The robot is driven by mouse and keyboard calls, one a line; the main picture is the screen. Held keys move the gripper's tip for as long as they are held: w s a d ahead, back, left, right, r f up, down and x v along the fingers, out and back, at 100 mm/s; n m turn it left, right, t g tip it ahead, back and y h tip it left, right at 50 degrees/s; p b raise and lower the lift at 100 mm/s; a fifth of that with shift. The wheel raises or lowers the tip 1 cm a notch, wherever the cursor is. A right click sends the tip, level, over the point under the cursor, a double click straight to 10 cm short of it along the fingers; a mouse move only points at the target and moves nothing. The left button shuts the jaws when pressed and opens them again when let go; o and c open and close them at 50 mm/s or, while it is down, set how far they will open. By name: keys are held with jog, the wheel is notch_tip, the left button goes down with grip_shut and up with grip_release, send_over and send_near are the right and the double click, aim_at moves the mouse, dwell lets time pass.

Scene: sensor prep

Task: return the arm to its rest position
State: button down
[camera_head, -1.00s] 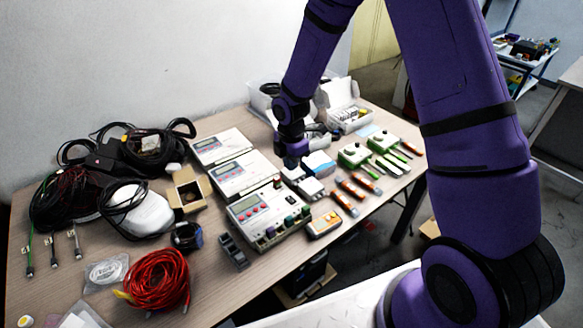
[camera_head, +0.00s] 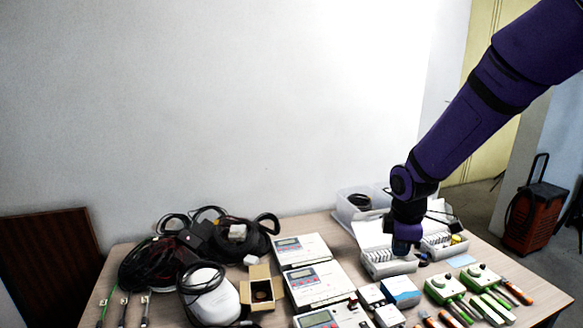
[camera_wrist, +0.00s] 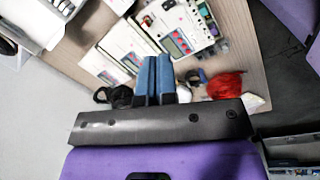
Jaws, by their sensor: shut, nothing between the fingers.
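My purple arm reaches in from the upper right in the head view. My gripper (camera_head: 404,246) points down over the back right of the table, in front of the open white boxes. In the wrist view, the two blue fingers of my gripper (camera_wrist: 153,80) lie side by side, shut, with nothing between them. Whether the fingertips touch anything below cannot be told from the head view.
The table holds white meters (camera_head: 318,283), a small open cardboard box (camera_head: 262,290), black cable coils (camera_head: 150,265), green-and-white devices (camera_head: 444,288) and a white box of cards (camera_head: 388,262). A red coil (camera_wrist: 225,86) shows in the wrist view. A red trolley case (camera_head: 534,215) stands behind.

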jog(key=s+d+r+m+t, duration=0.25)
jog(key=s+r+m, duration=0.55)
jog(key=s+r, duration=0.5)
jog(key=s+d+r+m, duration=0.1)
jog(key=s+r+m, duration=0.3)
jog(key=s, duration=0.2)
jog(key=s+d+r+m+t, duration=0.1)
jog(key=s+r+m, duration=0.2)
jog(key=s, duration=0.4)
jog(key=shift+d+r+m+y, duration=0.2)
jog(key=shift+r+m+y, duration=0.1)
jog(key=shift+r+m, duration=0.15)
